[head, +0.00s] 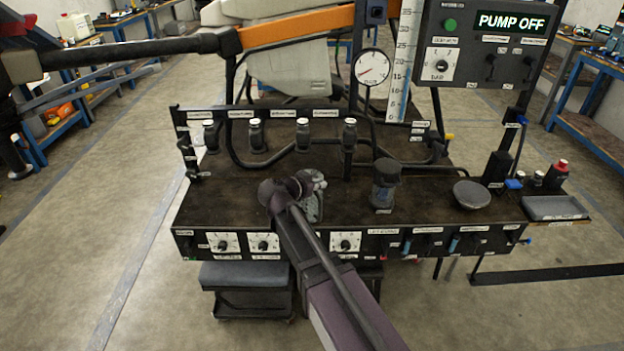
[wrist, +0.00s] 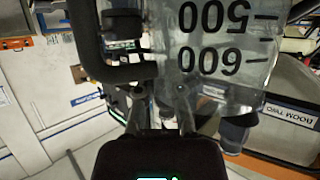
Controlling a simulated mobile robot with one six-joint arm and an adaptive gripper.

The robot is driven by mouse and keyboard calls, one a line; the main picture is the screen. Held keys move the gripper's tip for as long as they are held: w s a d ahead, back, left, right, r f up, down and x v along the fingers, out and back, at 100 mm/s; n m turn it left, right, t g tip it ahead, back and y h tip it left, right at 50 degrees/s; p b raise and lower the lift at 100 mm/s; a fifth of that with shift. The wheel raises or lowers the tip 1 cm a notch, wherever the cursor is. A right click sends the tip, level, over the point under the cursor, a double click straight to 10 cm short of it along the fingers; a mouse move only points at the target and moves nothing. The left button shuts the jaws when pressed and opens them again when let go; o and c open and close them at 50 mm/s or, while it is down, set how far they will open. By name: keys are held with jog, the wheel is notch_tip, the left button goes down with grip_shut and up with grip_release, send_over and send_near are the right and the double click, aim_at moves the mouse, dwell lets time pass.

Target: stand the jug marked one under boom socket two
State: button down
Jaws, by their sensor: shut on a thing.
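My gripper (head: 308,184) is over the middle of the bench and shut on a clear jug (head: 314,207). The arm hides much of the jug in the head view. In the wrist view the fingers (wrist: 167,95) are at the jug (wrist: 225,75), whose 500 and 600 marks appear upside down. Its number mark is not visible. Several dark boom sockets hang along the rack behind, including one at the left (head: 212,136) and the one beside it (head: 256,135). Their labels are too small to read in the head view. A label reading BOOM TWO (wrist: 294,117) shows at the right of the wrist view.
A round dish (head: 472,195) is farther right. Dark hoses (head: 270,163) run below the sockets. A pressure gauge (head: 372,67) and a PUMP OFF panel (head: 485,45) stand behind. The bench's left side looks clear.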

jog(key=w+a, duration=0.2)
jog(key=w, duration=0.7)
jog(key=shift+f+b, duration=0.35)
jog(key=shift+f, duration=0.1)
jog(key=shift+f+b, duration=1.8)
jog(key=shift+f, duration=0.15)
jog(key=c, duration=0.8)
grip_release()
jog(key=shift+o, duration=0.2)
jog(key=shift+r, duration=0.25)
